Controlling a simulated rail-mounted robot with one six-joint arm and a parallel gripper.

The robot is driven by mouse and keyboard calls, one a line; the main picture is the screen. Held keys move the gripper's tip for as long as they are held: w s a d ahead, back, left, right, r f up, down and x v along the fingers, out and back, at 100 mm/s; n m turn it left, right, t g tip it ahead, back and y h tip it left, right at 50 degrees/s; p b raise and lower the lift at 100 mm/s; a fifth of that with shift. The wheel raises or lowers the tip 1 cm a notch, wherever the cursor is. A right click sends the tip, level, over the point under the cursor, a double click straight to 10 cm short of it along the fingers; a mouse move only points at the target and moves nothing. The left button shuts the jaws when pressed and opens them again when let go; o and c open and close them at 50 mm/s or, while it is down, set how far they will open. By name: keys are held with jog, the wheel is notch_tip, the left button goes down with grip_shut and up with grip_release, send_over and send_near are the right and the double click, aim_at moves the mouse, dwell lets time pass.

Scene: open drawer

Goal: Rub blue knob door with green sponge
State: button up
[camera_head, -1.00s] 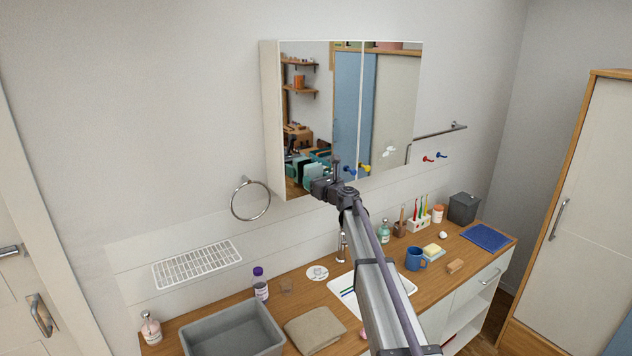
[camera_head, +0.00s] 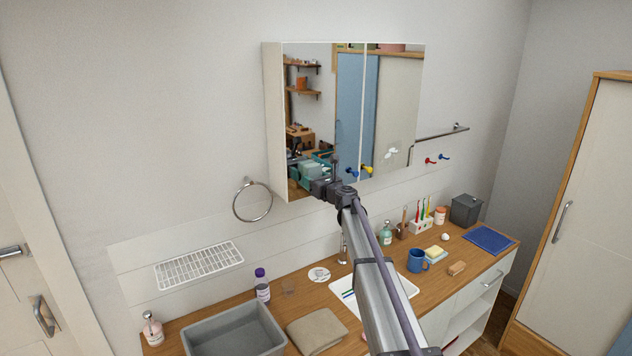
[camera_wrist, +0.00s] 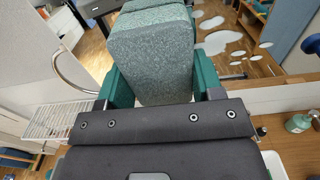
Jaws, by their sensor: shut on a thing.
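The mirrored cabinet hangs on the wall. In the head view the sponge (camera_head: 313,172) is at the lower part of the left door, left of the blue knob. Its reflection shows close by; I cannot tell whether it touches the glass. White smears (camera_wrist: 217,38) show on the mirror right of the sponge.
A towel ring (camera_head: 252,201) hangs left of the cabinet and a towel bar (camera_head: 440,133) right of it. The counter below holds a grey basin (camera_head: 235,330), a folded cloth (camera_head: 317,330), a blue mug (camera_head: 416,262) and several small items.

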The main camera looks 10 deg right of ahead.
jog(key=shift+w+d, duration=0.1)
jog(key=shift+w+d, duration=0.75)
jog(key=shift+d, duration=0.95)
jog(key=shift+w+d, duration=0.8)
jog(key=shift+d, duration=0.95)
jog(key=shift+w+d, duration=0.75)
jog(key=shift+d, duration=0.95)
jog(key=shift+w+a, duration=0.1)
jog(key=shift+s+a, duration=0.85)
jog(key=shift+a, duration=0.9)
jog(key=shift+s+a, duration=0.8)
jog(key=shift+a, duration=0.95)
jog(key=shift+s+a, duration=0.85)
jog(key=shift+a, duration=0.9)
jog(key=shift+w+r+p, duration=0.1)
jog(key=shift+r+p, duration=0.2)
jog(key=shift+w+d+f, duration=0.1)
jog(key=shift+w+d, duration=0.65)
jog(key=shift+d, duration=1.05)
jog(key=shift+w+d+r, duration=0.1)
jog(key=shift+w+d, duration=0.7)
jog(key=shift+d, duration=0.95)
jog(key=shift+w+d+f, duration=0.1)
jog(key=shift+w+d, duration=0.65)
jog(key=shift+d, duration=1.05)
